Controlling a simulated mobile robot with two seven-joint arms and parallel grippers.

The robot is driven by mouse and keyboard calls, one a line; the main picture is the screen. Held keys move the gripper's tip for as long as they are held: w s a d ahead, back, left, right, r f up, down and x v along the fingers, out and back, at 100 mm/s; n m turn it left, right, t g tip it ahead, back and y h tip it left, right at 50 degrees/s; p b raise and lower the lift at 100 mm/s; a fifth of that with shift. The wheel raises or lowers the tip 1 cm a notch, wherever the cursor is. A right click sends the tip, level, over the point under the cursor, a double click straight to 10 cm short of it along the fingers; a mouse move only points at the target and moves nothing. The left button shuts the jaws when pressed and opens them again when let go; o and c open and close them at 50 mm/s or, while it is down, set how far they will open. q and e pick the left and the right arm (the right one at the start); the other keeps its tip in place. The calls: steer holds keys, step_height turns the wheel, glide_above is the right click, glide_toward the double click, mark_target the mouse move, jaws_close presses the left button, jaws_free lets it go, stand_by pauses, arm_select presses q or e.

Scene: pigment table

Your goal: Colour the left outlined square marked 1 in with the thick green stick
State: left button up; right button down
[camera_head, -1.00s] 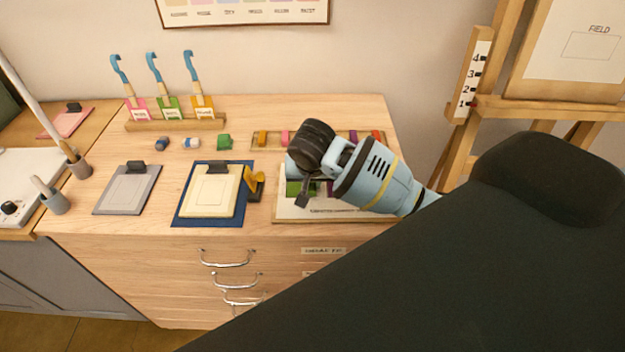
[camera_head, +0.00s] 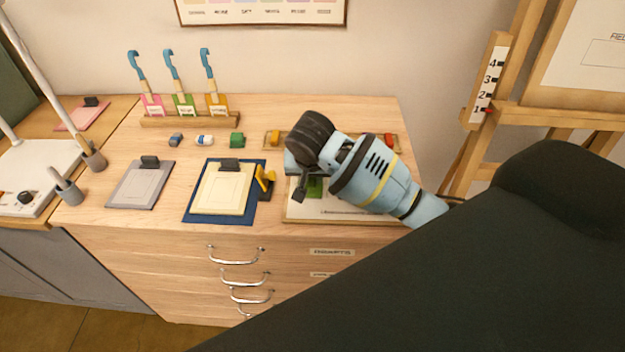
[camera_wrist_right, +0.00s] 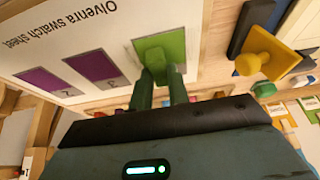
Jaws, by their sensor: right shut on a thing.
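The white swatch sheet (camera_head: 345,212) lies on a board at the right front of the desk. The wrist view shows it upside down, with printed text (camera_wrist_right: 65,35). Its outlined square marked 1 (camera_wrist_right: 172,42) is filled with green. Two other squares, one purple (camera_wrist_right: 92,66) and one also purple (camera_wrist_right: 45,80), lie beside it. My right gripper (camera_head: 302,185) is over the sheet's left part. In the wrist view its fingers (camera_wrist_right: 162,92) are shut on the green stick (camera_wrist_right: 155,68), whose tip appears at the green square; exact contact is hard to tell. My left gripper is out of view.
A yellow stamp (camera_head: 264,179) and a cream sheet on a blue mat (camera_head: 222,188) stand left of the swatch sheet. A stick rack (camera_head: 268,146) is behind my right gripper. A grey clipboard (camera_head: 140,185) and several small blocks (camera_head: 237,139) are further left.

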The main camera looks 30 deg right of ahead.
steer(key=shift+r, duration=2.65)
